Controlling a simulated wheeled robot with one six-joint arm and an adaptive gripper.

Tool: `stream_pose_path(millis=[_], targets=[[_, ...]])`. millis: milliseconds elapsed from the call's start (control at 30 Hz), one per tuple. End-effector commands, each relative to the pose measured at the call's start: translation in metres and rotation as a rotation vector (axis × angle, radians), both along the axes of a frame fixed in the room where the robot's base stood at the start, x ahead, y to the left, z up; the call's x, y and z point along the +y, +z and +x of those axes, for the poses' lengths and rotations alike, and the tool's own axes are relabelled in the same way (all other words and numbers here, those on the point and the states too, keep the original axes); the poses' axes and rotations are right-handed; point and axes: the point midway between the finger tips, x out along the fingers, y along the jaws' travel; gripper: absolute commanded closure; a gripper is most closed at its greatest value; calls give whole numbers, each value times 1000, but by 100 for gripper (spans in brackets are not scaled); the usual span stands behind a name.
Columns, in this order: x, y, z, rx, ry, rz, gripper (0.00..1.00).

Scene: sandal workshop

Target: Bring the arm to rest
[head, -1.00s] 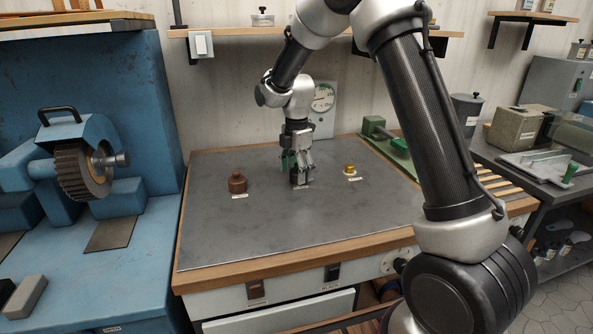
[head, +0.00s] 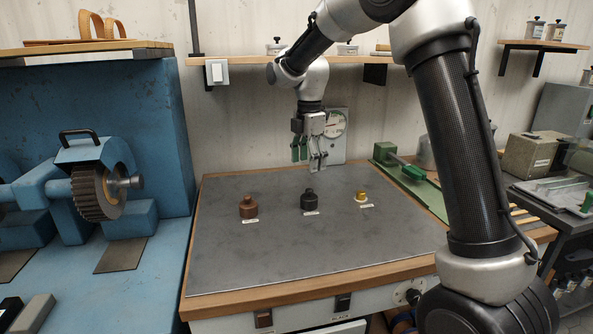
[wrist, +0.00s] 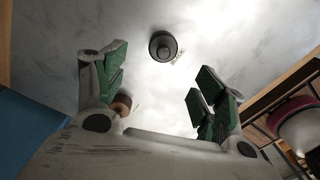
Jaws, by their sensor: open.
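My gripper (head: 309,158) is raised above the back of the grey bench top in the head view. Its green-padded fingers are apart and empty, and in the wrist view they stand wide open (wrist: 160,95). A black knobbed bottle or weight (head: 310,200) stands upright on the bench below and in front of the gripper. It also shows in the wrist view (wrist: 163,46), beyond the fingertips and apart from them.
A brown knobbed piece (head: 248,208) stands to the left and a small brass piece (head: 361,194) to the right, each by a label. A dial gauge (head: 334,124) is behind the gripper. A blue grinder (head: 97,190) stands left. The bench front (head: 310,255) is clear.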

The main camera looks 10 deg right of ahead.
Motion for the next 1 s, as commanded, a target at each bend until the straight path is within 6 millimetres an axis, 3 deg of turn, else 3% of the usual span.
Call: stream_pose_path(millis=[167, 300, 367, 567, 800, 1000], targets=[[0, 0, 0, -4, -233, 2, 30], [-7, -22, -26, 41, -540, -23, 30], [-13, -22, -43, 46, -676, -30, 30], [-51, 2, -118, 22, -1160, -19, 30], [-101, 31, -227, -45, -1647, 77, 30], [-131, 39, -306, -126, -1825, 204, 30]])
